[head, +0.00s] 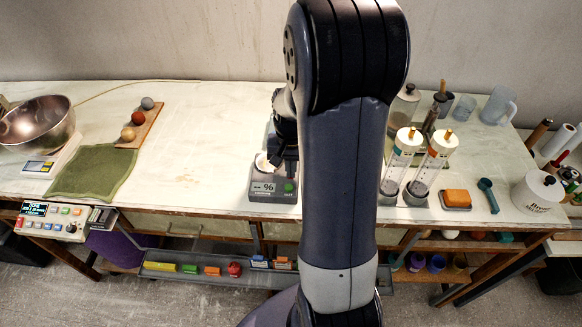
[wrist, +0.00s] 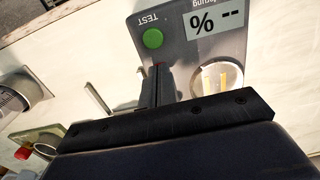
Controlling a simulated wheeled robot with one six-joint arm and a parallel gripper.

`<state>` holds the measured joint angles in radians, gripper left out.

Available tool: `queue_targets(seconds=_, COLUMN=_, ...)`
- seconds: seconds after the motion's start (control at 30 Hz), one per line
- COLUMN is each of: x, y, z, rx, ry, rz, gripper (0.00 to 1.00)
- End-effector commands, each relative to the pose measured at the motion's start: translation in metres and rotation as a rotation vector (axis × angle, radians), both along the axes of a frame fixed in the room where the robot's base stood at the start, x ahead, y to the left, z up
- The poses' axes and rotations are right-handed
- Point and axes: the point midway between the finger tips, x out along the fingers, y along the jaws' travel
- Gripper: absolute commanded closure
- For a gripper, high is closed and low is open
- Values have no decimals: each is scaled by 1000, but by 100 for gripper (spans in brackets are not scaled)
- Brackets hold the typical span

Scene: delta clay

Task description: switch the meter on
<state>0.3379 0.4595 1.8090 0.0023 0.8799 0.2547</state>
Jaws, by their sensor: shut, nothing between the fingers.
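The meter (head: 272,198) is a grey box near the front edge of the bench. Its light display (head: 263,187) shows a % sign, and a green button (head: 289,187) sits to the right. In the wrist view the meter (wrist: 178,48) appears upside down; its display (wrist: 215,20) reads "%" and dashes, and the green button (wrist: 152,38) is marked TEST. A round pale window (wrist: 217,80) with yellowish strips is beside the fingers. My gripper (wrist: 160,70) is shut and empty, over the meter close to the button. I cannot tell whether it touches.
My arm hides the bench's middle right of the meter. A green cloth (head: 95,172), a wooden board with several balls (head: 140,128) and a scale with a metal bowl (head: 38,122) are left. Tall cylinders (head: 435,160) and an orange block (head: 457,200) are right. Bench left of the meter is clear.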

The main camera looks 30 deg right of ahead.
Motion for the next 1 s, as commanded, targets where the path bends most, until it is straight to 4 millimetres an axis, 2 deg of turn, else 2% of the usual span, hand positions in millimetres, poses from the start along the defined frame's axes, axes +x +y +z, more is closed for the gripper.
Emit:
queue_targets(seconds=0.4, x=-4, y=2, z=-13, rx=-62, ry=-91, rz=1, gripper=100)
queue_targets(seconds=1.0, x=-8, y=5, z=-19, rx=-58, ry=-81, rz=-1, gripper=100)
